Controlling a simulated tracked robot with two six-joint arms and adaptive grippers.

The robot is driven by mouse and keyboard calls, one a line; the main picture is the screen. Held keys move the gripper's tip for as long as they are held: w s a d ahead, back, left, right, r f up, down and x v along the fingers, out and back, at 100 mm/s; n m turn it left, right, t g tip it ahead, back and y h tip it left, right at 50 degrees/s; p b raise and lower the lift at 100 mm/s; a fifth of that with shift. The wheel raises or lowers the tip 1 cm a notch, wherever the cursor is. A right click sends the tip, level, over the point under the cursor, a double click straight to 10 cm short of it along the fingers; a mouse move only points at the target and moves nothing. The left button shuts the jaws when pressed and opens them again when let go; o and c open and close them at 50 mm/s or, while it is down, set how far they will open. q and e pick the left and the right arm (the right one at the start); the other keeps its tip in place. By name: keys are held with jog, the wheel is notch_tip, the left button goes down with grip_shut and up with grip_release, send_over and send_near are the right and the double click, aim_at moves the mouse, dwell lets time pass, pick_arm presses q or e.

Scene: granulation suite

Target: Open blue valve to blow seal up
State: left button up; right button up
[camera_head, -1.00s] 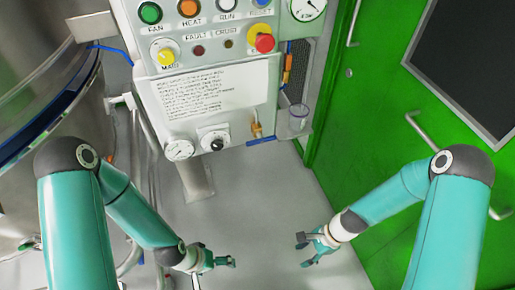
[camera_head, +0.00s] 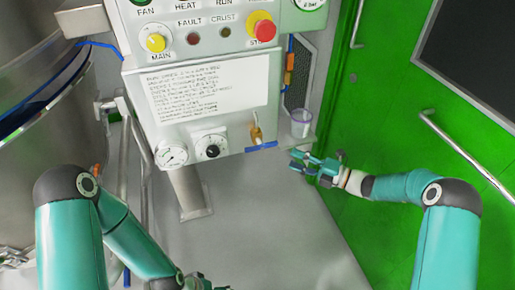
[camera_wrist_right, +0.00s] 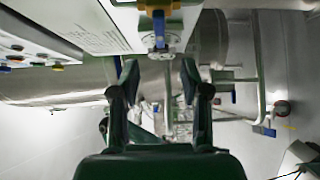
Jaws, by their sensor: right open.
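The blue valve handle (camera_head: 261,147) sits at the lower right corner of the control panel, crosswise below a brass fitting (camera_head: 256,132).
The control panel (camera_head: 205,92) holds buttons and gauges. A green door (camera_head: 385,140) with long handles is at the right, a steel vessel (camera_head: 50,130) at the left.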

aim_at(263, 148)
jog(key=x, duration=1.2)
jog(key=shift+a, duration=0.15)
